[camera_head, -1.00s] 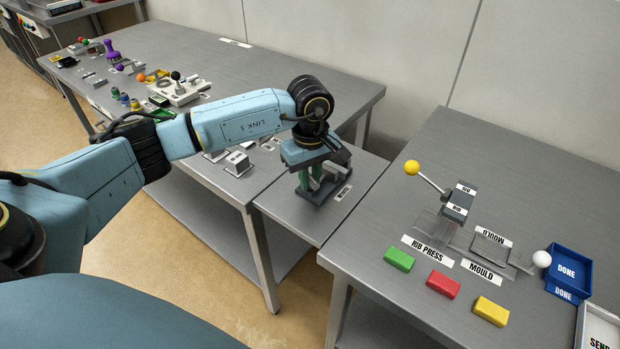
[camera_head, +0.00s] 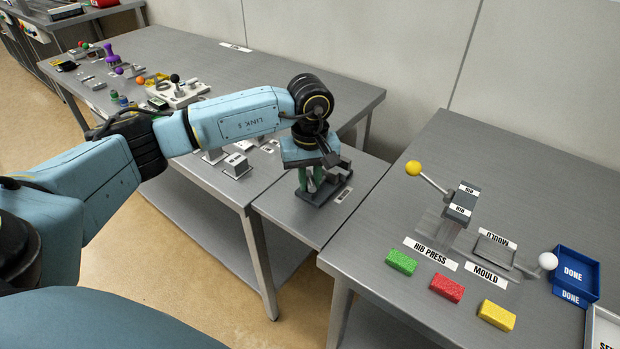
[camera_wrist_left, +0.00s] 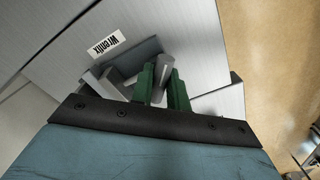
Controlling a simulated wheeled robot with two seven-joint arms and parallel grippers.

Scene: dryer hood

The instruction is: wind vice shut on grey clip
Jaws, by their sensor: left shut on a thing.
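The vice (camera_head: 326,194) is a dark grey block on the small metal table between the two larger ones. It also shows in the wrist view (camera_wrist_left: 138,54), near a white label. My left gripper (camera_head: 310,180) points down over it. In the wrist view its green fingers (camera_wrist_left: 161,72) are shut on a grey bar (camera_wrist_left: 163,68), which looks like the vice's handle. The gripper body hides part of the vice in the head view. I cannot clearly make out the grey clip or the gap between the jaws. My right gripper is out of view.
The right table holds a rib press (camera_head: 460,204) with a yellow-knobbed lever, a mould (camera_head: 493,249), green, red and yellow blocks, and a blue DONE tray (camera_head: 573,272). The left table (camera_head: 335,92) carries small fixtures; its back right is bare.

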